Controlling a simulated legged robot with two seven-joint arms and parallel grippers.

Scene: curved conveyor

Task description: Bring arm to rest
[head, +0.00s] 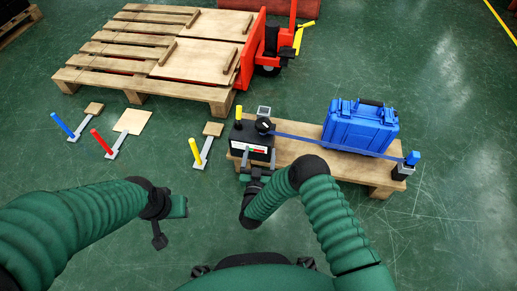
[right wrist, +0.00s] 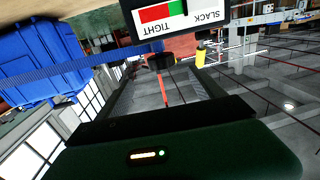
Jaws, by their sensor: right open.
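My right gripper (head: 258,160) is open in front of the black box (head: 242,130) at the left end of the low wooden pallet. In the right wrist view, the fingers (right wrist: 163,68) stand apart, with a small dark knob between them in the picture. A white label (right wrist: 180,18) marked TIGHT and SLACK, with red and green fields, shows upside down beyond them. I cannot tell whether the fingers touch the box. My left gripper (head: 176,207) hangs over the floor, apart from everything; its jaws are too unclear to read.
A blue case (head: 360,126) sits on the low pallet (head: 300,150). A blue strap (head: 335,145) runs past it from the box to a blue-topped post (head: 411,159). Yellow (head: 197,150), red (head: 97,136) and blue (head: 62,125) levers stand left. A large pallet (head: 110,65) and red jack (head: 248,60) lie behind.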

